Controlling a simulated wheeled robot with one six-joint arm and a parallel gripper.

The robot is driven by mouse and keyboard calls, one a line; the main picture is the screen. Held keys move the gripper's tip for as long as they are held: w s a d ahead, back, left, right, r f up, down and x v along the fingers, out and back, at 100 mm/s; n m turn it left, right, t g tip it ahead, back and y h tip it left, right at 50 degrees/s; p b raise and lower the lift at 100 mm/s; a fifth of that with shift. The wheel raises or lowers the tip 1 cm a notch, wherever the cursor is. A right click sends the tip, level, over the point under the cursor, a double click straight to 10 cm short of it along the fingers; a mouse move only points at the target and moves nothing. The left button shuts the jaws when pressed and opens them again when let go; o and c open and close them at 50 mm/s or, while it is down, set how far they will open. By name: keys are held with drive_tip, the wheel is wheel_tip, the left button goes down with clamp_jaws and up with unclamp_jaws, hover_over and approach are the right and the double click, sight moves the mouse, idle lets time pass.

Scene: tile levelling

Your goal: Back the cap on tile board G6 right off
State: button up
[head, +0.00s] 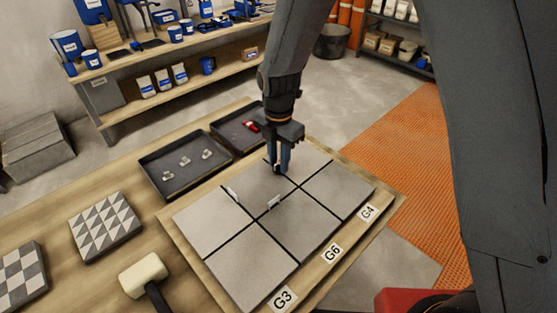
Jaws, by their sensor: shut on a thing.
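The tile board (383,205) carries grey tiles split by dark joints, with the label G6 (332,252) at the middle of its front edge. My gripper (280,169) points down over the back part of the joint between the middle and right-hand tiles. Its fingers are shut on a small cap, mostly hidden between them; whether it still touches the tiles is unclear. Another pale clip (231,192) stands on the left joint near the back.
A dark tray (150,182) with several small pale pieces lies behind the board. A second tray (222,133) with a red item is beside it. A mallet (143,275) and patterned tile samples (103,226) lie at left. Labels G3 (283,297) and G4 (368,212) flank G6.

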drive_tip(key=shift+d, duration=0.1)
idle(0.5)
drive_tip(key=o, duration=1)
drive_tip(key=shift+o, duration=0.2)
drive_tip(key=shift+r+b, duration=0.85)
drive_tip(key=shift+r, duration=3.1)
drive_tip(key=s+d+m, duration=0.6)
drive_tip(key=d+m, duration=0.6)
drive_tip(key=m, duration=0.2)
drive_tip(key=s+d+m, duration=0.7)
drive_tip(key=d+m, duration=0.5)
drive_tip(key=m, duration=0.2)
drive_tip(key=shift+d+r+t, duration=0.2)
drive_tip(key=shift+r+t, duration=0.2)
